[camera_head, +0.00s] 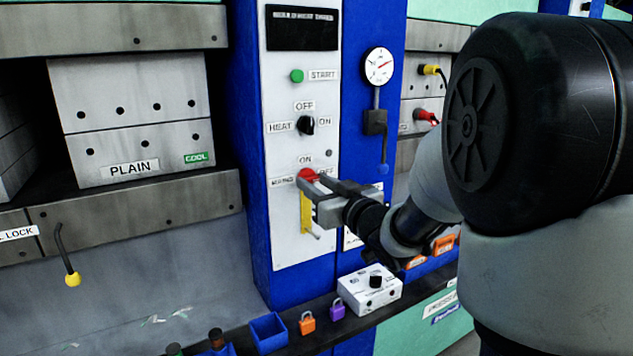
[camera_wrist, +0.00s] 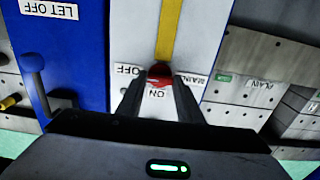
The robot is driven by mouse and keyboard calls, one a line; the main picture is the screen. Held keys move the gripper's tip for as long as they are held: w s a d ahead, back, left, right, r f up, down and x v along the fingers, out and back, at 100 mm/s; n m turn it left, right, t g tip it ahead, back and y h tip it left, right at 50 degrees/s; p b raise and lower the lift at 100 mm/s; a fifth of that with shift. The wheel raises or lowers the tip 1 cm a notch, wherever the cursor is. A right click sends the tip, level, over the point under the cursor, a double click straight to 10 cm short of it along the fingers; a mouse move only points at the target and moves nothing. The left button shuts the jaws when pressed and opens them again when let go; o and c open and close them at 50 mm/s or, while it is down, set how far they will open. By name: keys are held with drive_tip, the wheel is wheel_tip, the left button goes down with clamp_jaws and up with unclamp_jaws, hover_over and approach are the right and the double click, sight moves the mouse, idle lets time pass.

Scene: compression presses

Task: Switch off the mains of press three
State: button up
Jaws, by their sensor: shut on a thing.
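The mains switch has a red knob (camera_head: 306,174) low on the white control panel (camera_head: 284,95). ON is printed above it, OFF to its right and MAINS to its left. A yellow strip (camera_head: 306,212) runs straight down below the knob. My gripper (camera_head: 318,182) reaches in from the right with its fingers at the knob. In the wrist view, which is upside down, the red knob (camera_wrist: 160,74) sits between the two fingertips (camera_wrist: 160,80), which are shut on it. The fingers partly cover the knob and OFF label, so I cannot tell which way the knob points.
A heat selector (camera_head: 307,125) and green start button (camera_head: 297,76) are above. A gauge (camera_head: 379,65) and a blue-tipped lever (camera_head: 383,168) are to the right. The shelf below holds a white box (camera_head: 369,288), an orange padlock (camera_head: 307,323) and a purple padlock (camera_head: 337,309).

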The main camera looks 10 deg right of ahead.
drive_tip(key=shift+r, duration=0.1)
idle(0.4)
drive_tip(key=o, duration=1)
drive_tip(key=shift+w, duration=0.1)
drive_tip(key=shift+o, duration=0.4)
